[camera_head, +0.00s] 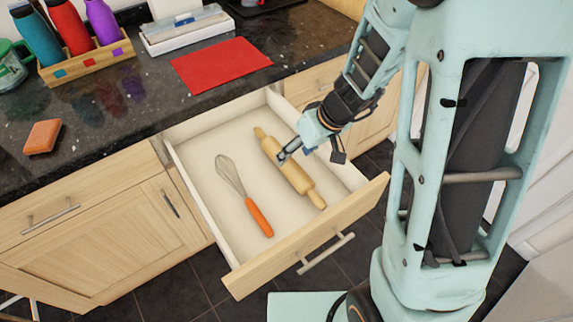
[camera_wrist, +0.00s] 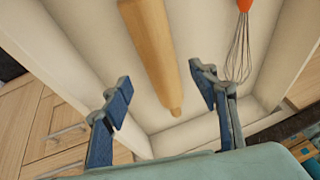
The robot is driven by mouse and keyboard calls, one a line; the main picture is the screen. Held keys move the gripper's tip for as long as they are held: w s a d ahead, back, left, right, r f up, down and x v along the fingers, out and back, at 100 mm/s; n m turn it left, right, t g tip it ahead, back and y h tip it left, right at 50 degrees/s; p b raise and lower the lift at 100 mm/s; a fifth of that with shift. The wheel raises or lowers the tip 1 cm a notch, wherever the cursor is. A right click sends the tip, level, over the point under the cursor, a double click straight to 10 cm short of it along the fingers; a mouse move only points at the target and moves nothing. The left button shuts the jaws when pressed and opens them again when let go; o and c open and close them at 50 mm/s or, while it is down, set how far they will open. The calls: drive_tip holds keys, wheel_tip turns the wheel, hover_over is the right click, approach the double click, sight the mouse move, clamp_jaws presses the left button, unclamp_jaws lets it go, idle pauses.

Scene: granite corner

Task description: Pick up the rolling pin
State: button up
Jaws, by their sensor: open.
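The wooden rolling pin (camera_head: 286,167) lies in the open drawer (camera_head: 196,150), to the right of a whisk. My gripper (camera_head: 296,152) is over the drawer, at the rolling pin in the head view, with its tip covering a small part of it. In the wrist view the rolling pin (camera_wrist: 151,50) runs from the top edge down to its handle, which ends between the two blue-padded fingers. The gripper (camera_wrist: 160,92) is open and its fingers are apart from each other, with nothing held. I cannot tell how far above the pin the fingers are.
A whisk (camera_head: 244,195) with an orange handle lies left of the pin. The drawer front (camera_head: 310,240) and side walls bound the space. On the dark counter are a red mat (camera_head: 221,65), an orange sponge (camera_head: 43,137) and a bottle rack (camera_head: 87,63).

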sight(289, 160)
drive_tip(key=x, duration=0.5)
drive_tip(key=shift+a+b, duration=0.1)
drive_tip(key=shift+b, duration=0.25)
drive_tip(key=shift+r, duration=0.1)
drive_tip(key=shift+c, duration=0.3)
clamp_jaws()
